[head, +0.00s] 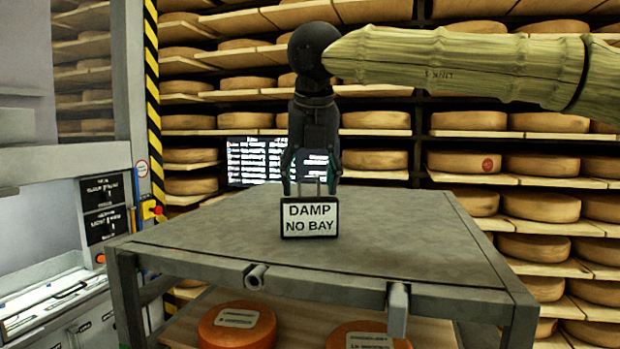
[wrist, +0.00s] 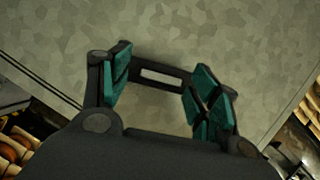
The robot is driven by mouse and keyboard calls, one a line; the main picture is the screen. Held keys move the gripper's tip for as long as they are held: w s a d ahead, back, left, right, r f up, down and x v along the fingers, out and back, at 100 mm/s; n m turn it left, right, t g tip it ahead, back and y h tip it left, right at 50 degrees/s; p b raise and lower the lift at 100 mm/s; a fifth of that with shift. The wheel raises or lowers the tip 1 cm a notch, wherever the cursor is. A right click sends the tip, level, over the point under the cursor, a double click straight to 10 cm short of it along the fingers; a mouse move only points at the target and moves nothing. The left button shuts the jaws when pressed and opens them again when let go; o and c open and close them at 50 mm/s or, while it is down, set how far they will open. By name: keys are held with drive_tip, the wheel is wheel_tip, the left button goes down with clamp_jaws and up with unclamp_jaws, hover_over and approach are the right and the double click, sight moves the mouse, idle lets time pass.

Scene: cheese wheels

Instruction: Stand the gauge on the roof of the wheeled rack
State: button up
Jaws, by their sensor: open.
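The gauge (head: 309,218) is a small dark-framed block with a white face reading "DAMP NO BAY". It stands upright on the grey flat roof (head: 400,245) of the wheeled rack, near the middle of its front half. My gripper (head: 311,184) points straight down over the gauge, its fingers open on either side of the gauge's upper part. In the wrist view, a dark bar with a pale slot (wrist: 163,77), seemingly the gauge's top, lies between the open teal-padded fingers (wrist: 160,88). I cannot tell whether the pads touch it.
Orange cheese wheels (head: 237,326) with labels lie on the rack's shelf below the roof. Shelves of cheese wheels (head: 480,121) fill the back wall. A lit text screen (head: 262,160) stands behind the rack. A pale machine (head: 60,240) is at left. The roof around the gauge is clear.

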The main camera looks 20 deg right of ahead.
drive_tip(key=d+v, duration=0.1)
drive_tip(key=v, duration=1.1)
drive_tip(key=shift+a, duration=0.45)
